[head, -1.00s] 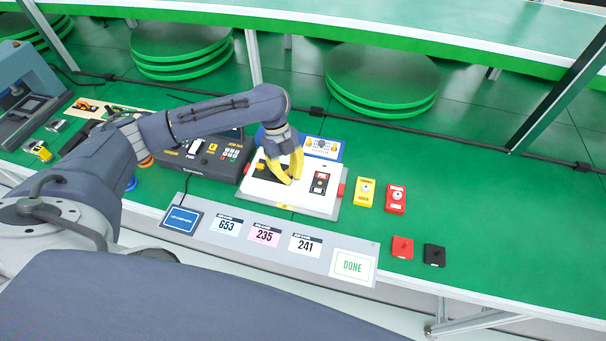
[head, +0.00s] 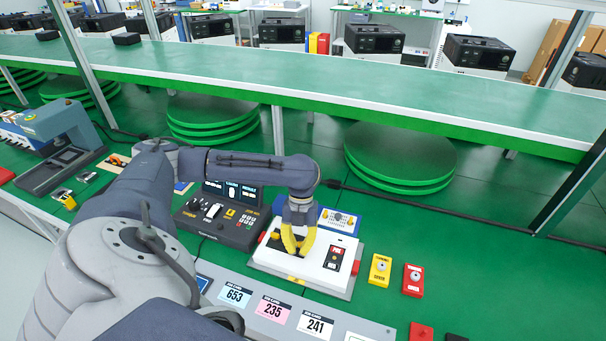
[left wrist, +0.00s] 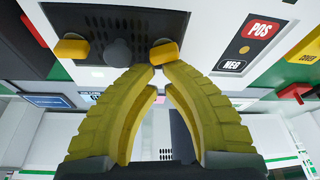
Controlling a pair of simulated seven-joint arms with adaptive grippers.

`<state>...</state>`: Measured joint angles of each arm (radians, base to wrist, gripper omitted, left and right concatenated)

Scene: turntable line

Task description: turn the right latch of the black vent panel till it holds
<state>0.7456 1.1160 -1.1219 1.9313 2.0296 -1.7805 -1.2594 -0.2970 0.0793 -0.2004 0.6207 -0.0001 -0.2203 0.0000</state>
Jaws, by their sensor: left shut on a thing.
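The black vent panel (head: 274,240) sits on the top of a white unit (head: 318,262); my fingers cover part of it in the head view. The left wrist view shows the panel (left wrist: 112,22) with a round dark knob and a yellow latch at each side. My left gripper (head: 297,252) points down over the panel. In the left wrist view its yellow fingertips (left wrist: 157,68) are close together on the right latch (left wrist: 163,52), shut on it. The left latch (left wrist: 71,49) is free. The latch's exact angle is hard to tell. My right gripper is not in view.
The white unit's POS/NEG block (head: 334,259) is just right of my fingers. A dark console (head: 222,222) stands close on the left. Yellow (head: 380,270) and red (head: 413,280) blocks lie to the right. Number cards (head: 272,308) lie in front. Green table is clear farther right.

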